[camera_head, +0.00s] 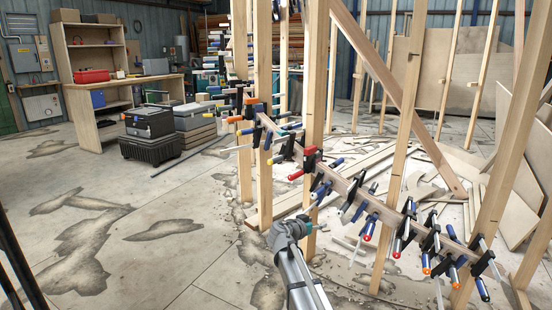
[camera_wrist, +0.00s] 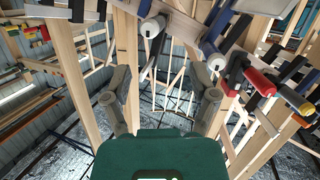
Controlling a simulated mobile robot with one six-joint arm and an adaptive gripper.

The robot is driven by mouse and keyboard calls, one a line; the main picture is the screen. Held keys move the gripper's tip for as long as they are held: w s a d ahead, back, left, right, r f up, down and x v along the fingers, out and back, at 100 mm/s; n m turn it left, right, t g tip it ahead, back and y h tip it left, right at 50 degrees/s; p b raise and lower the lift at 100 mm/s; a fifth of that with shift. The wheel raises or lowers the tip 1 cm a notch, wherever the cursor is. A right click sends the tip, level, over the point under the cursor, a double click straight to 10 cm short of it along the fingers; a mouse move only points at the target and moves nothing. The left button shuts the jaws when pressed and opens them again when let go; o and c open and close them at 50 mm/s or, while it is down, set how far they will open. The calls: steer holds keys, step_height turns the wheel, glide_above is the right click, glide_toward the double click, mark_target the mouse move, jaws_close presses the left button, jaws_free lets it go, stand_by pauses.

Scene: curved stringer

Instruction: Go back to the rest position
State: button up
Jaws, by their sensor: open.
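My gripper (camera_wrist: 161,76) is open in the wrist view, with its two grey fingers spread apart and nothing between them. Its green body fills the bottom middle. Clamp handles and bars (camera_wrist: 153,27) lie just beyond the fingertips at the top; I cannot tell whether any finger touches them. In the head view my grey arm rises from the bottom middle toward the curved wooden stringer (camera_head: 341,183), and the gripper is not clearly visible there. The stringer slopes down to the right between upright posts and carries several clamps (camera_head: 309,164) with red, blue and orange handles.
Upright wooden posts (camera_head: 314,90) and a diagonal brace (camera_head: 385,80) stand close around the arm. Loose boards (camera_head: 425,185) lie behind. A workbench (camera_head: 84,105) and black toolboxes (camera_head: 150,135) stand at the left. The concrete floor (camera_head: 170,215) at the left front is clear.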

steer(key=s+d+f+n+g+y+p, duration=0.1)
steer(key=s+d+f+g+y+p, duration=0.15)
steer(key=s, duration=0.55)
steer(key=s+d+f+n+g+y+p, duration=0.2)
steer(key=s+d+g, duration=0.2)
steer(key=s, duration=0.4)
steer(key=s+a+n+g+y+p, duration=0.2)
steer(key=s+y, duration=0.1)
steer(key=s, duration=0.5)
steer(key=s+a+n+g+y+p, duration=0.2)
steer(key=s+n+y+p, duration=0.15)
steer(key=s, duration=0.45)
step_height(320, 180, up, 38)
steer(key=p, duration=3.6)
steer(key=shift+w+f+m, duration=0.2)
steer(key=shift+f+m, duration=0.05)
steer(key=shift+m, duration=0.1)
steer(key=shift+c, duration=1)
steer(key=shift+s+f, duration=0.1)
steer(key=shift+c, duration=0.2)
